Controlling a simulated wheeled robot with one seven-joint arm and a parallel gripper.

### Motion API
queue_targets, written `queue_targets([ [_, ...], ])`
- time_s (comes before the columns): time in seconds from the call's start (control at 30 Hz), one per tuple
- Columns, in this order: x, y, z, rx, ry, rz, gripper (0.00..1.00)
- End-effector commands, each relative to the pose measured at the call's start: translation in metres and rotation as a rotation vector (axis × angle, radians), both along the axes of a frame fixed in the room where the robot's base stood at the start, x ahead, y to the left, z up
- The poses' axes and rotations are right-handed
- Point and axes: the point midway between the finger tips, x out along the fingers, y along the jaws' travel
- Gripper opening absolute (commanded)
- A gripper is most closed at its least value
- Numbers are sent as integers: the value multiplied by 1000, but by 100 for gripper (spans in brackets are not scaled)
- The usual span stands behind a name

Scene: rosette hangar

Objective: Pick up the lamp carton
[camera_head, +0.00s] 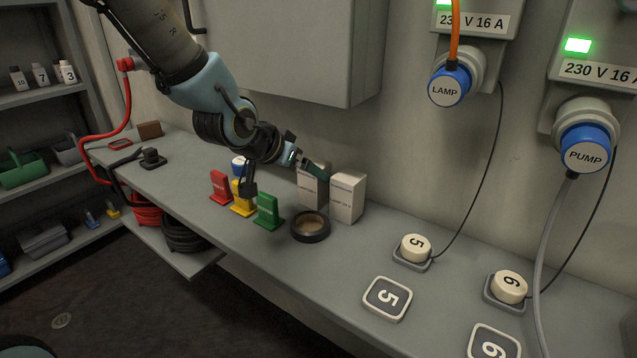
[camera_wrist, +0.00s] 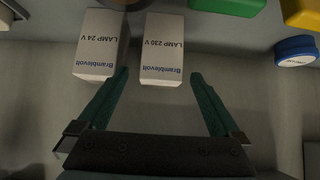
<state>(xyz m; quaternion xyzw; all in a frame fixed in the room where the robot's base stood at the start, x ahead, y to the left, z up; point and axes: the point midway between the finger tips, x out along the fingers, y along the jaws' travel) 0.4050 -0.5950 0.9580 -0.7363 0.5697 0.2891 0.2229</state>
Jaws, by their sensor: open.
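Two pale cartons stand side by side on the bench. In the wrist view one reads LAMP 230 V (camera_wrist: 163,50) and the other LAMP 24 V (camera_wrist: 100,45). In the head view the left carton (camera_head: 311,190) is partly covered by my gripper, and the right carton (camera_head: 347,198) shows almost whole. My gripper (camera_wrist: 160,76) is open, its two teal fingers spread. The 230 V carton lies in line with the gap between the fingertips. The left fingertip shows near the gap between the cartons; I cannot tell whether it touches either.
A dark ring (camera_head: 310,226) sits in front of the cartons. Green (camera_head: 268,211), yellow (camera_head: 241,199) and red (camera_head: 220,187) blocks stand to the left. A wall cabinet (camera_head: 290,45) hangs above.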

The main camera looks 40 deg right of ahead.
Motion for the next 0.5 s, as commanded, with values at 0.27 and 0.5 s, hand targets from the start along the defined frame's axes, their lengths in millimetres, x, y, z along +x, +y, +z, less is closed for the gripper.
queue_targets([
  [0.27, 6, -23, -22, 2, 1, 0, 100],
  [0.5, 9, -42, -33, 5, 2, -1, 100],
])
